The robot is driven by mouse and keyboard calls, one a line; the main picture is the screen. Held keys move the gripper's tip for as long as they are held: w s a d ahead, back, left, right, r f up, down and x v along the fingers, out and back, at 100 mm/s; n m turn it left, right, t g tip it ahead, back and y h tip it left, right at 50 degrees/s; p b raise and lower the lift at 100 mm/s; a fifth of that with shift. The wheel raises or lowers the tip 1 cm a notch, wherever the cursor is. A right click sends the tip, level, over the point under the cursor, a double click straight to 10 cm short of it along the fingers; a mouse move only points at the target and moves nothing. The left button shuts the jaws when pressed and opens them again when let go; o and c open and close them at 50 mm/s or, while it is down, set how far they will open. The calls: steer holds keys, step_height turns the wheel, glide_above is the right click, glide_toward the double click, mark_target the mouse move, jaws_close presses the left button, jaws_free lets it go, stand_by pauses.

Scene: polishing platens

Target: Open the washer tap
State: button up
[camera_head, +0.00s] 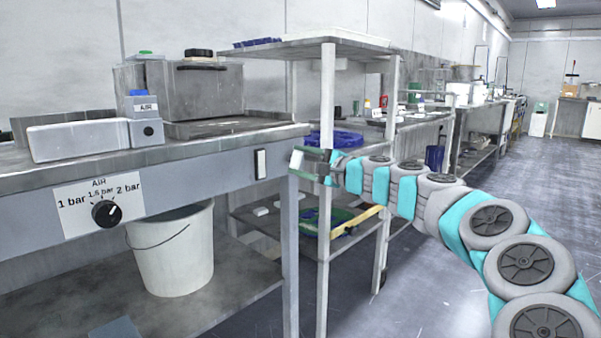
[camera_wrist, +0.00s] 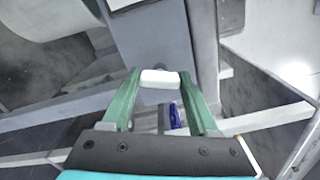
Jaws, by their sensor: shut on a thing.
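My gripper (camera_head: 308,162) is at the front right corner of the near bench, just right of a white rocker switch. In the wrist view my gripper (camera_wrist: 160,82) has its two green fingers shut on a small white block (camera_wrist: 159,78), held between the fingertips. I cannot tell whether the block is loose or part of something fixed. I cannot pick out a washer tap for certain in either view.
The near bench (camera_head: 215,182) carries an AIR dial (camera_head: 106,213) and the white rocker switch (camera_head: 260,164) on its front. A white bucket (camera_head: 172,250) stands below. A shelf rack (camera_head: 326,100) stands close by my gripper. The floor (camera_head: 440,285) at right is clear.

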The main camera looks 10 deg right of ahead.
steer(key=shift+f+n+b, duration=0.15)
steer(key=shift+n+b, duration=0.9)
steer(key=shift+n, duration=0.25)
steer(key=shift+a, duration=0.1)
steer(key=o, duration=1.4)
steer(key=v, duration=0.8)
